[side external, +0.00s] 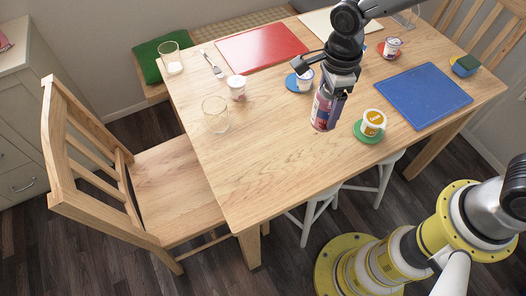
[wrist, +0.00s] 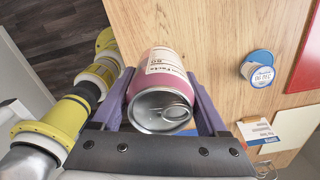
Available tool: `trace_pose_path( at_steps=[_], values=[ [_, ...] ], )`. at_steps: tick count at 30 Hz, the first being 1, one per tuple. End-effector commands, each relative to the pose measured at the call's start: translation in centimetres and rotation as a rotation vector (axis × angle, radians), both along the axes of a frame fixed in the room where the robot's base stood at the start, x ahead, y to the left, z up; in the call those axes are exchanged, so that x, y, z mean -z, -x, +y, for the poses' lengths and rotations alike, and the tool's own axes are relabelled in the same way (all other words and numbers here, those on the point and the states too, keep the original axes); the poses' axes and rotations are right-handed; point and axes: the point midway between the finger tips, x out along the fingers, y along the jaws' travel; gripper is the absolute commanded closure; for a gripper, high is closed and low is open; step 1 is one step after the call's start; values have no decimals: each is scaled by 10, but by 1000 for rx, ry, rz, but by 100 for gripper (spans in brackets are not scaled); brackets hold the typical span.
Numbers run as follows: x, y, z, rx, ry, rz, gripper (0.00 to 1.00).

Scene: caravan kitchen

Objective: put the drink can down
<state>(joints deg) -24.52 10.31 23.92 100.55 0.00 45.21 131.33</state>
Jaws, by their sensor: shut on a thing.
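The drink can (side external: 322,111) is pink with a pale label and a silver top. My gripper (side external: 330,96) is shut on it, with a finger on either side. In the side external view the can is upright at the middle of the wooden table (side external: 262,150), left of a yellow-labelled tub. I cannot tell whether its base touches the table. In the wrist view the can (wrist: 160,90) sits between the two purple fingers, its silver lid and ring tab facing the camera.
Close right of the can, a yellow-labelled tub (side external: 373,122) stands on a green coaster. A blue board (side external: 423,95) lies further right and a red board (side external: 260,48) at the back. A small tub (side external: 304,80) stands on a blue coaster behind. Glasses (side external: 215,114) stand left. The front-left tabletop is clear.

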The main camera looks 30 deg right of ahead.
Motion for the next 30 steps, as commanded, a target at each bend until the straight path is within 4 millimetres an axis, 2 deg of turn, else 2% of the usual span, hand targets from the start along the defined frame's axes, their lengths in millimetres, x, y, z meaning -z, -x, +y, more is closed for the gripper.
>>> trace_pose_path(
  at_steps=[3, 8, 15, 19, 23, 30],
  values=[
    [1, 5, 6, 55, 0, 2, 100],
    [0, 30, 40, 44, 2, 3, 100],
    [-2, 75, 89, -69, 1, 1, 100],
    [-2, 88, 102, -120, -1, -1, 100],
    [2, 85, 113, -136, 0, 0, 100],
    [24, 51, 148, -136, 0, 0, 100]
  ],
)
